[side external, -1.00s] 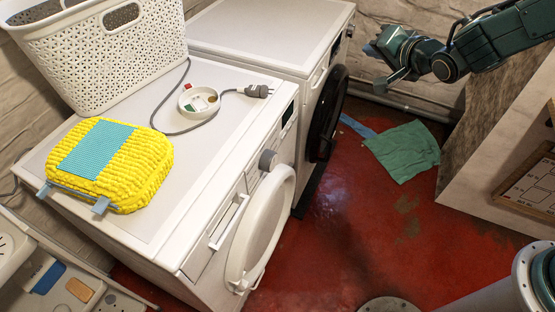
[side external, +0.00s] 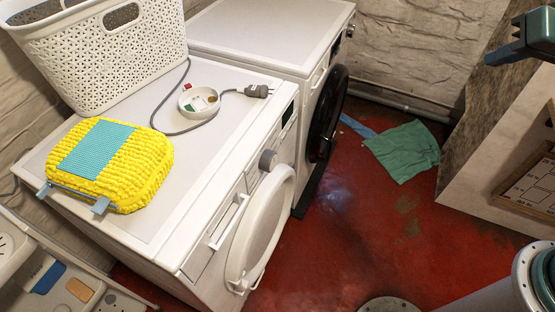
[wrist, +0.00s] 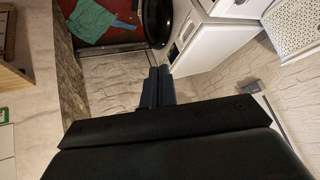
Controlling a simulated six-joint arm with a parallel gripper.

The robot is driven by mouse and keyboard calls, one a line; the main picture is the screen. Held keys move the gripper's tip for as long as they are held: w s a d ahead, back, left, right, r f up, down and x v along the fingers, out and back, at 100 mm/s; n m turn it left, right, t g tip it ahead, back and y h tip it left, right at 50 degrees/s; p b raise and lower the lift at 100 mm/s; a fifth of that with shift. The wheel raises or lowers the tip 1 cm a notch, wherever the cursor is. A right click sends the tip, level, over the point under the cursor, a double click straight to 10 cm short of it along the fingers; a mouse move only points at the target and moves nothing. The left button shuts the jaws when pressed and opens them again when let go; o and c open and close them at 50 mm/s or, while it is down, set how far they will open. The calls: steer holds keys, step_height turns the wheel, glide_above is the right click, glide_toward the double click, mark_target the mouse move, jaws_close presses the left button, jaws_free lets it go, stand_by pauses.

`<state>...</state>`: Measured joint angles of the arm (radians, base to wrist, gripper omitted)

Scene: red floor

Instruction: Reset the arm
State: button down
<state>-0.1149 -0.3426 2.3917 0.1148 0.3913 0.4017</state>
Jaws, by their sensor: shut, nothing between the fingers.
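My gripper (wrist: 159,71) shows in the wrist view with its two dark fingers together and nothing between them. It is in the air, away from the washing machines, with the light wall behind the fingertips.
A front-loading washer (side external: 225,205) has its round door open. A yellow sponge (side external: 155,170), a white basket (side external: 75,60) and a dish (side external: 198,103) with a grey plug cable stand on top. A green cloth (side external: 403,152) lies on the red floor (side external: 350,235).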

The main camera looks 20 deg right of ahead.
steer(key=s+n+g, duration=0.2)
steer(key=s+n, duration=0.2)
steer(key=s, duration=1)
steer(key=shift+s+d, duration=0.3)
steer(key=shift+d, duration=0.15)
